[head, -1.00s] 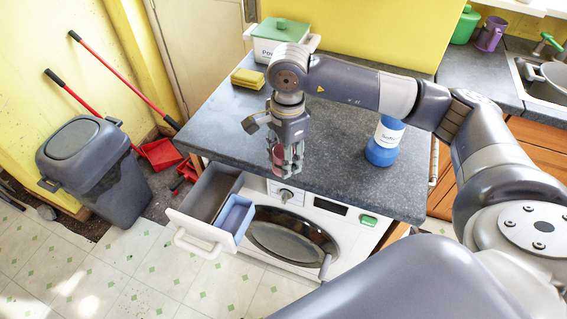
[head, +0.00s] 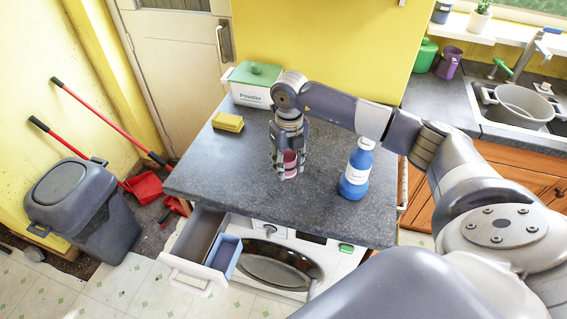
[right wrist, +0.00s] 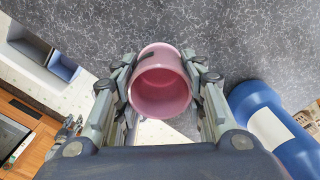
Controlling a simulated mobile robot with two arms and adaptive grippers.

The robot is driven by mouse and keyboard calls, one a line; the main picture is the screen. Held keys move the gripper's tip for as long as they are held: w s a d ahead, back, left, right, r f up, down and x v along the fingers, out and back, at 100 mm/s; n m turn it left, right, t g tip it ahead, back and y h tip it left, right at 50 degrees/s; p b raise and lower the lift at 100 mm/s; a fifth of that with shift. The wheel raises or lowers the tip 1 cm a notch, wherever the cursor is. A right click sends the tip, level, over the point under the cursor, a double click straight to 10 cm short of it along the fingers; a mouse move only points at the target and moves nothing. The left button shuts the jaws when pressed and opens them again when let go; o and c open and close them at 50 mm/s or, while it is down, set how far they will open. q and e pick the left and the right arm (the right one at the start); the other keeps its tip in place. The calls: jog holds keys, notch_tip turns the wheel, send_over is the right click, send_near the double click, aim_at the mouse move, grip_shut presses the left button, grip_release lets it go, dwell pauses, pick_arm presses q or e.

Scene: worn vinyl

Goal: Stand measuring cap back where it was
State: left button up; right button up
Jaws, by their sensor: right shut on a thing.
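The pink measuring cap (right wrist: 160,84) is between the fingers of my right gripper (right wrist: 160,90), which is shut on it. In the right wrist view its open mouth faces the camera. In the head view my right gripper (head: 289,165) points down over the dark worktop (head: 240,165), and the cap (head: 290,160) shows partly behind the fingers. I cannot tell whether the cap touches the worktop. The blue bottle (head: 356,175) stands upright to the right of the gripper; it also shows in the right wrist view (right wrist: 275,125).
A yellow sponge stack (head: 228,122) and a white powder box with a green lid (head: 252,85) stand at the back left of the worktop. Below, the washing machine's drawer (head: 195,250) is pulled open. The worktop left of the gripper is clear.

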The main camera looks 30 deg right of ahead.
aim_at(288, 187)
dwell(0.4)
jog(key=shift+f+b, duration=0.1)
jog(key=shift+b, duration=0.2)
jog(key=shift+f+b, duration=2.2)
jog(key=shift+f, duration=0.65)
jog(key=shift+f+b, duration=0.65)
jog(key=o, duration=1.1)
jog(key=shift+o, duration=0.2)
